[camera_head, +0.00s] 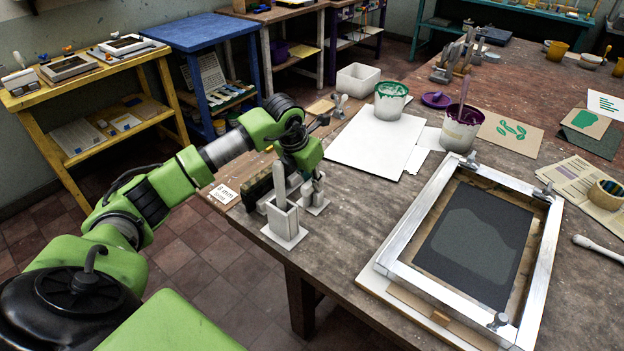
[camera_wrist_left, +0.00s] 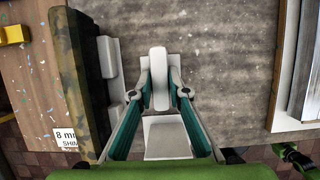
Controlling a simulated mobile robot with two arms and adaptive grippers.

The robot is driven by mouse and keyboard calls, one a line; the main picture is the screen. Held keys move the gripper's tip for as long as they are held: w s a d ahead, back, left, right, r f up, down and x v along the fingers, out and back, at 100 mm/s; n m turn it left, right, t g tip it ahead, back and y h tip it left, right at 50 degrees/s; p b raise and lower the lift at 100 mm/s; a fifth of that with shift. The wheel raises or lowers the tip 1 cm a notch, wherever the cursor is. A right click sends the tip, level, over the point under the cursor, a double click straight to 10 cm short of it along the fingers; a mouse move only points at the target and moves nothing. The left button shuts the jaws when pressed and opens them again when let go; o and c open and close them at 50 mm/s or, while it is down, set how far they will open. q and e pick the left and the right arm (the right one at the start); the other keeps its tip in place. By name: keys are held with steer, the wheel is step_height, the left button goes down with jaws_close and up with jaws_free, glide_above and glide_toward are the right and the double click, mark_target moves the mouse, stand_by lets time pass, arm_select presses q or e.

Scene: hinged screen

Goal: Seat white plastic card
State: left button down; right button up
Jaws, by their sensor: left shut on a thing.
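My left gripper (camera_head: 312,188) reaches down near the table's front left edge. In the left wrist view its two teal-padded fingers (camera_wrist_left: 160,88) are shut on a white, round-ended piece, which I take to be the white plastic card (camera_wrist_left: 159,70). The piece is over a pale base plate; whether it touches it I cannot tell. In the head view a pale grey holder (camera_head: 284,220) on a square plate stands just in front of the gripper, with a tall pale upright piece (camera_head: 279,185) at it. The gripper's tips are partly hidden.
A dark mottled block (camera_wrist_left: 76,80) stands close on the left, by an "8 mm" label (camera_head: 222,194). The hinged screen frame (camera_head: 548,255) lies to the right. White sheets (camera_head: 362,140) and ink buckets (camera_head: 391,100) are behind. Bare table lies between holder and screen.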

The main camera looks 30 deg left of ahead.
arm_select(q)
steer(key=c, duration=1.9)
jaws_free()
steer(key=shift+r, duration=0.1)
steer(key=shift+r, duration=0.15)
steer(key=v, duration=1.1)
steer(key=shift+s+r, duration=0.2)
steer(key=shift+r, duration=0.1)
steer(key=shift+f, duration=0.1)
